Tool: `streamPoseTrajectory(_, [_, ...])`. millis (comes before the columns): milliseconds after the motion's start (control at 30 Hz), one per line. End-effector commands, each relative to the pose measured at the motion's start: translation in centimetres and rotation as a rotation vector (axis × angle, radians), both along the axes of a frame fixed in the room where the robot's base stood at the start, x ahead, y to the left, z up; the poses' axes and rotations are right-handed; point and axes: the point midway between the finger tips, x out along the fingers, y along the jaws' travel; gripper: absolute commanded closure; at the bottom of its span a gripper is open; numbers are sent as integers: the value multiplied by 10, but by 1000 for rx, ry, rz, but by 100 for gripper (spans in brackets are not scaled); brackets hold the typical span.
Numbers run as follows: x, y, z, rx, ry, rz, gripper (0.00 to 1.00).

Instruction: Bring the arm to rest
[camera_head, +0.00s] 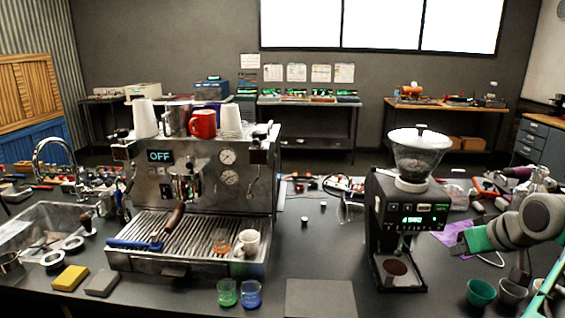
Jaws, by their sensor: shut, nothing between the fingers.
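My arm reaches in from the right edge, with grey rounded links and a teal band. My gripper (459,247) is at the arm's left end, small and dark. It is shut and empty, and appears to be above the counter just right of the black grinder (398,212). A purple cloth (452,229) lies behind it, partly covered by the arm. The fingertips are small and hard to make out against the dark counter.
A steel espresso machine (195,198) showing "OFF" stands left of centre, with cups on top. Green (481,291) and grey (512,291) cups stand below my arm. A dark square mat (320,298) lies at the front. The counter between machine and grinder is mostly clear.

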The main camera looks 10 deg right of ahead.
Motion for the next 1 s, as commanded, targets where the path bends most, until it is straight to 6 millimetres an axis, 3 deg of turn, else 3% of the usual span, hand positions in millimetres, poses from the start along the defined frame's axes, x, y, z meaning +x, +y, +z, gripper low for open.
streamPoseTrajectory(33, [-14,-7,-31,78,46,-116,100])
streamPoseTrajectory(167, [-68,-8,-97,238,175,-432,100])
streamPoseTrajectory(267, [-94,26,-136,306,280,-578,100])
streamPoseTrajectory(433, [-116,127,-182,289,462,-609,100])
streamPoseTrajectory(567, [-112,203,-192,200,511,-446,100])
streamPoseTrajectory(700, [-78,281,-169,103,447,-151,100])
streamPoseTrajectory(800, [-65,326,-158,62,418,10,100])
streamPoseTrajectory(900, [-63,352,-157,43,417,102,100])
streamPoseTrajectory(1000, [-63,362,-157,37,418,131,100])
